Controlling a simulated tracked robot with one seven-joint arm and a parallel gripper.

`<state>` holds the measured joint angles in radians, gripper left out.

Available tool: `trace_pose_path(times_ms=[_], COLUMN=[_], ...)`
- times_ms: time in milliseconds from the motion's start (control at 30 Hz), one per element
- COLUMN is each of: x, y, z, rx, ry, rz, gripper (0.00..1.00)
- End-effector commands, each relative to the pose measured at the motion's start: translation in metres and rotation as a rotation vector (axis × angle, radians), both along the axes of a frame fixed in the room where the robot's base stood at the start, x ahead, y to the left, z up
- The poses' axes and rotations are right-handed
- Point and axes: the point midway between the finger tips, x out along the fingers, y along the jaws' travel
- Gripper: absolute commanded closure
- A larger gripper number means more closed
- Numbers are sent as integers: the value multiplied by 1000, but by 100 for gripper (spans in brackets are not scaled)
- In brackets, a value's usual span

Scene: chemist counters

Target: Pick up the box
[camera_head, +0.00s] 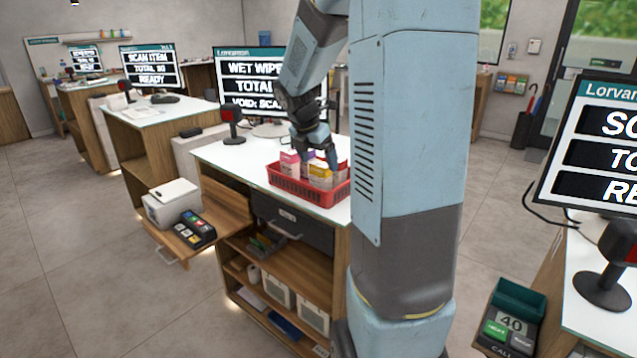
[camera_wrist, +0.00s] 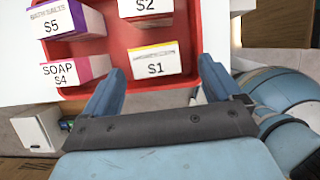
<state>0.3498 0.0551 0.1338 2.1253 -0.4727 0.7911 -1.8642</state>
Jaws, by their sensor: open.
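Several small cartons stand in a red basket (camera_head: 312,196) on the white counter. In the wrist view the basket's red floor (camera_wrist: 108,47) shows around them. The white carton marked S1 (camera_wrist: 156,68), with a yellow edge, is nearest my gripper (camera_wrist: 158,72). The gripper's two blue fingers are open, one on either side of S1, with gaps visible; how far down they reach is unclear. Cartons S2 (camera_wrist: 147,8), S5 (camera_wrist: 66,22) and SOAP S4 (camera_wrist: 70,71) stand beyond or to the left. In the head view my gripper (camera_head: 316,155) is over the basket, partly covering the cartons.
A monitor (camera_head: 252,85) and a red-and-black scanner (camera_head: 231,118) stand behind the basket. A white printer (camera_head: 171,203) and card terminal (camera_head: 193,230) are on a lower shelf at left. White counter (camera_head: 235,155) is bare left of the basket.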

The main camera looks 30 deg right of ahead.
Motion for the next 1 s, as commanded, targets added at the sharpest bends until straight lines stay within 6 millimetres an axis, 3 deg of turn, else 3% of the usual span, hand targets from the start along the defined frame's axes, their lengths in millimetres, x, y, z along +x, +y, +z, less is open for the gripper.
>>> trace_pose_path(times_ms=[100,367,700,1000], x=[2,5,12,13], y=[-5,-10,-22,-23], z=[-15,-29,-68,-72], rx=[1,1,1,1], ry=[1,1,0,-2], rz=[-2,0,-1,-1], gripper=[8,8,8,8])
